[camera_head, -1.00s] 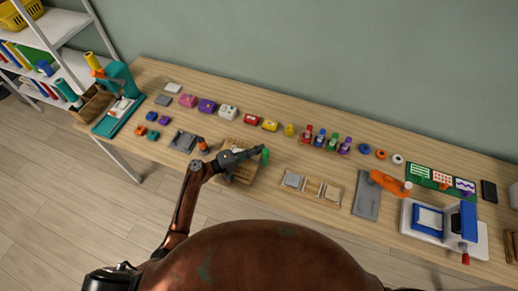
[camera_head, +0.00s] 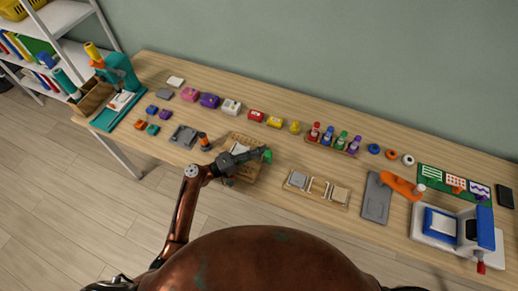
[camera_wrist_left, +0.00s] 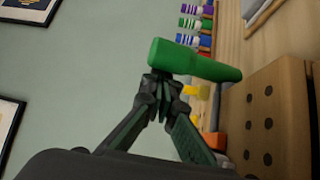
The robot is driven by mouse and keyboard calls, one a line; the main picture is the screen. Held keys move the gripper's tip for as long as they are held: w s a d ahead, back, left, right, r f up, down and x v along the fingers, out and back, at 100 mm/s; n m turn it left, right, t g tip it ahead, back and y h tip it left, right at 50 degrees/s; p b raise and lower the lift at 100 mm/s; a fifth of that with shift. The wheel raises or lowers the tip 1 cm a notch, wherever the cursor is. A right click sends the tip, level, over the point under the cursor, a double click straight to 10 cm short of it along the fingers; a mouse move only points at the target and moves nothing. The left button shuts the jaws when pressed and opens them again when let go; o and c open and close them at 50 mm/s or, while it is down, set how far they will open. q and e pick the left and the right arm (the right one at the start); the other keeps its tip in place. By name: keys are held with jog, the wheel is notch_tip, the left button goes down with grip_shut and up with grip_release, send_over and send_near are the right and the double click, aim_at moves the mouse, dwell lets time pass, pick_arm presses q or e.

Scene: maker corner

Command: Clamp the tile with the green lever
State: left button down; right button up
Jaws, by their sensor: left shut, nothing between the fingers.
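My left gripper (camera_head: 262,153) is over the right part of a wooden clamp base (camera_head: 240,178). Its fingers are shut with nothing between them. The green lever (camera_head: 268,157) is at the fingertips. In the left wrist view the green lever (camera_wrist_left: 195,60) lies across, just beyond the closed fingertips (camera_wrist_left: 158,82); I cannot tell whether they touch. The wooden block with dark holes (camera_wrist_left: 270,125) fills the right side there. A pale tile (camera_head: 239,147) shows on the base, partly hidden by my gripper. My right gripper is not in view.
Colored blocks and a bottle rack (camera_head: 332,147) line the back. A grey board with an orange handle (camera_head: 376,198) is further right.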

pick_arm(q)
jog(key=shift+s+a+f+b, duration=0.15)
jog(key=shift+s+a+b, duration=0.05)
jog(key=shift+s, duration=0.3)
jog(key=shift+s+a+f+b, duration=0.15)
jog(key=shift+s+a+b, duration=0.05)
jog(key=shift+s, duration=0.25)
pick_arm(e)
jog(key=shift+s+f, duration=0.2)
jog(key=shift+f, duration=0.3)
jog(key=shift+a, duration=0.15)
